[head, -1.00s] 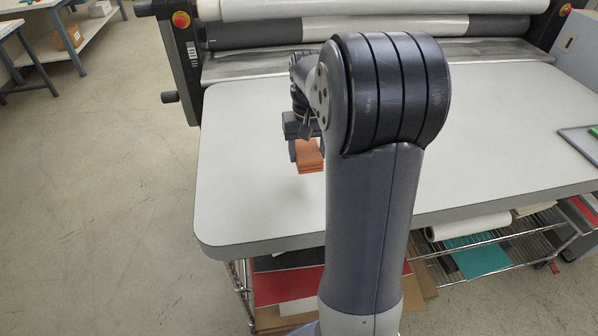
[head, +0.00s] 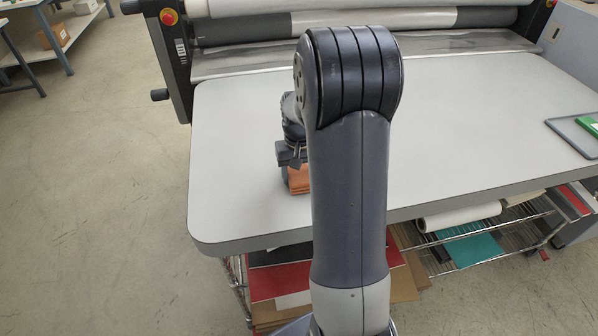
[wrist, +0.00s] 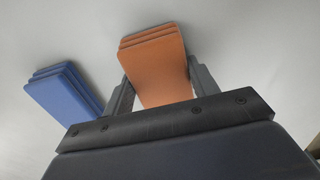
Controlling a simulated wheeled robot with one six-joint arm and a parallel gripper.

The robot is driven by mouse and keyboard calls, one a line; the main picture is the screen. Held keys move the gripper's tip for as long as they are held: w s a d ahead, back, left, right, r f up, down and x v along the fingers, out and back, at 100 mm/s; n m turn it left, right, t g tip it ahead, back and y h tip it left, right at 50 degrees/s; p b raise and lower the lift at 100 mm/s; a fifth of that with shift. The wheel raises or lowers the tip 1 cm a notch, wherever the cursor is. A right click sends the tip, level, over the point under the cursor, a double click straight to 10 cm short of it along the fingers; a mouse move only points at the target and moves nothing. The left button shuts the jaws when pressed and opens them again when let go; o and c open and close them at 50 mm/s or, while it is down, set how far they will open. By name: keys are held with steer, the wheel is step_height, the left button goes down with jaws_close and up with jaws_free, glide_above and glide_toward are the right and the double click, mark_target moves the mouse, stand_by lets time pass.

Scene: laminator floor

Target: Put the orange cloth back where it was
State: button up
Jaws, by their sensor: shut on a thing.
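The orange cloth (head: 298,180) is a folded, layered block. My gripper (wrist: 160,80) is shut on it, with one finger on each side in the wrist view, where the orange cloth (wrist: 155,62) points away from the palm. In the head view my gripper (head: 292,163) is over the left part of the white table (head: 235,150), with the cloth below it. I cannot tell whether the cloth touches the tabletop. My arm hides part of it.
A folded blue cloth (wrist: 64,90) lies left of the gripper in the wrist view; my arm seems to hide it in the head view. A grey tray (head: 562,124) with a green thing (head: 588,125) is at the table's right. The laminator rollers (head: 375,20) stand behind.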

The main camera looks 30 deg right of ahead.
mark_target(299, 173)
steer(key=o, duration=1)
steer(key=shift+f, duration=0.1)
steer(key=shift+c, duration=0.2)
step_height(299, 173, up, 12)
step_height(299, 173, down, 12)
steer(key=shift+f, duration=0.2)
steer(key=shift+r, duration=2.1)
steer(key=shift+f, duration=0.1)
